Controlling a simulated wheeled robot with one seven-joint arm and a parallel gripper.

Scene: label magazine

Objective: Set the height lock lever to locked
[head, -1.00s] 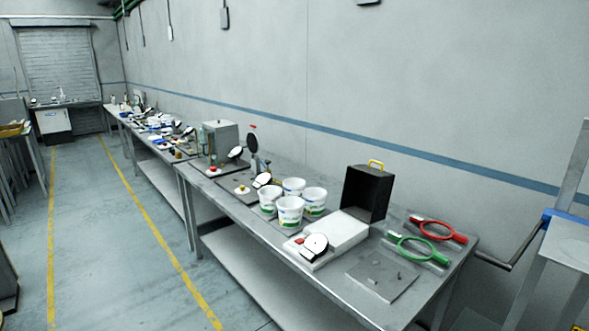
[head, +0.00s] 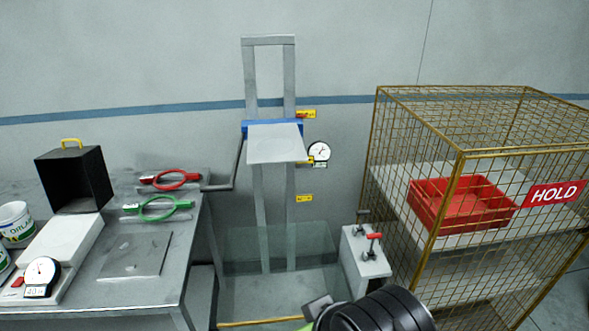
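A grey lift frame (head: 292,80) stands against the wall in the head view, with a blue crossbar and a pale platform (head: 274,147). A grey box (head: 365,262) right of its foot carries a small lever with a red handle (head: 374,236) and a dark handle (head: 362,214) behind it. I cannot tell which of these is the height lock lever, or its set position. A black rounded part of my arm shows at the bottom edge, below the box. My gripper's fingers cannot be made out.
A bench (head: 190,262) at left holds a red ring tool (head: 172,180), a green ring tool (head: 160,208) and a black box (head: 80,182). A yellow wire cage (head: 462,195) with a red crate (head: 450,215) stands close on the right. A dial (head: 319,152) and yellow tags are beside the frame.

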